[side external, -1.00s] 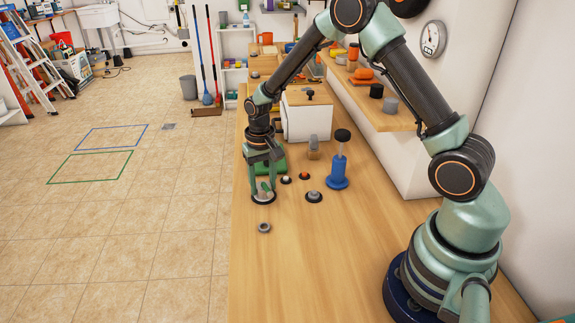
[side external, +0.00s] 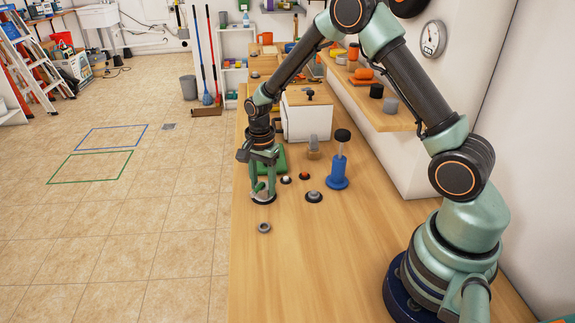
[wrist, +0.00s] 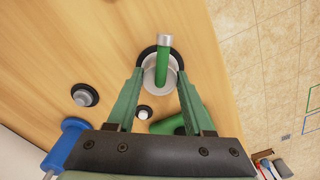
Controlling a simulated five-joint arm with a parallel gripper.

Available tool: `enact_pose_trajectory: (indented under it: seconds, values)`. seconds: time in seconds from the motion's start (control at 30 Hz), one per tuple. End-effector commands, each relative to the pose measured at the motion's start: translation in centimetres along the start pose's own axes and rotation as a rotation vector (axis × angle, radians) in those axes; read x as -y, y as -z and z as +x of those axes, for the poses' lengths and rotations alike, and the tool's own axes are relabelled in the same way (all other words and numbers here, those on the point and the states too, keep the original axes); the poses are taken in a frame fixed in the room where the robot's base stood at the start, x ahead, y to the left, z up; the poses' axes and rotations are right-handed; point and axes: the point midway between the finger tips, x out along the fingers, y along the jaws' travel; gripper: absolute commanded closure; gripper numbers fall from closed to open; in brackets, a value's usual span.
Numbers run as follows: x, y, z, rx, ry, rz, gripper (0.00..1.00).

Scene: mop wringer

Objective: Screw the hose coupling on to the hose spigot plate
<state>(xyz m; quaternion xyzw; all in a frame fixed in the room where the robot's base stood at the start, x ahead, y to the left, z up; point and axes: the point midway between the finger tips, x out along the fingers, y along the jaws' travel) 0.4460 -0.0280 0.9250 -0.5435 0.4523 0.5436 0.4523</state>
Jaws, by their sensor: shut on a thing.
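My gripper (side external: 263,193) points down at the left side of the bench, low over a black round base. In the wrist view its two green fingers (wrist: 160,78) stand either side of a pale grey round body with a green stub, which I take for the hose coupling (wrist: 163,65). The stub ends in a silver tip. The fingers are shut on the coupling. The black-rimmed disc under it, seemingly the hose spigot plate (wrist: 146,54), is mostly covered. I cannot tell how far the coupling sits on it.
A grey knob on a black base (side external: 314,196), small white (side external: 286,179) and red (side external: 304,175) buttons and a blue post (side external: 338,172) stand to the right. A white box (side external: 307,120) stands behind.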

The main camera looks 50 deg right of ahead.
Motion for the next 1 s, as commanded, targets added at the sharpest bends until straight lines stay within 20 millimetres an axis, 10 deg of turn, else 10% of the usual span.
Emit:
enact_pose_trajectory:
  seconds: [0.17, 0.2, 0.3, 0.67, 1.0]
  values:
    - [0.0, 0.0, 0.2, 0.000, 0.002, 0.256, 1.00]
    - [0.0, 0.0, 0.2, 0.000, 0.002, 0.274, 0.41]
    - [0.0, 0.0, 0.1, 0.000, 0.001, 0.267, 0.13]
    - [0.0, 0.0, -0.3, 0.000, 0.001, 0.265, 0.13]
    - [0.1, 0.0, -6.2, -0.001, 0.006, 0.265, 0.13]
